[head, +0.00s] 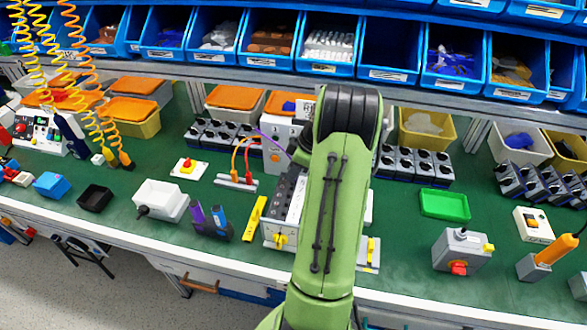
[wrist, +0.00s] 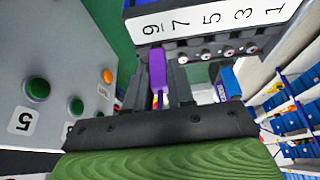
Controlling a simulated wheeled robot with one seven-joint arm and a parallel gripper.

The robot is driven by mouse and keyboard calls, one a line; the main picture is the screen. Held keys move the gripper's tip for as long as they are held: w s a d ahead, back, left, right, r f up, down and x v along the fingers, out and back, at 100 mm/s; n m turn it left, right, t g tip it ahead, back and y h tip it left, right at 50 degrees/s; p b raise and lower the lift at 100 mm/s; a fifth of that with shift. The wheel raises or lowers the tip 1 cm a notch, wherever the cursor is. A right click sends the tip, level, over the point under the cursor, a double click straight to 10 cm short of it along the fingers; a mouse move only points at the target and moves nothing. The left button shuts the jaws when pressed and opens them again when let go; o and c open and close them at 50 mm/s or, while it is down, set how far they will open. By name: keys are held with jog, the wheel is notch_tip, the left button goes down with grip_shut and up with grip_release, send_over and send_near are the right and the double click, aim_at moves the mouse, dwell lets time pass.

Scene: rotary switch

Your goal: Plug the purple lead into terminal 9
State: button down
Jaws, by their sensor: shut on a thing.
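My gripper (wrist: 158,88) is shut on the purple plug of the purple lead (wrist: 158,68) in the wrist view. The plug's far end is at the terminal row, in line with the label 9 on the white strip (wrist: 205,20). I cannot tell whether the plug is seated in the socket or just in front of it. Round sockets (wrist: 205,56) show to the right of the plug, under the lower numbers. In the head view my green arm hides the gripper; a thin stretch of purple lead (head: 270,138) shows left of the arm. The grey switch box (head: 280,225) is partly hidden by it.
In the wrist view a grey panel (wrist: 55,60) with green buttons stands close on the left. A green tray (head: 444,205) is right.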

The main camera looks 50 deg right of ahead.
jog(key=shift+f, duration=0.3)
jog(key=c, duration=0.9)
grip_release()
jog(key=shift+r, duration=0.2)
jog(key=p+v, duration=0.3)
jog(key=v, duration=1.2)
jog(key=shift+r+p, duration=0.25)
jog(key=shift+p, duration=0.15)
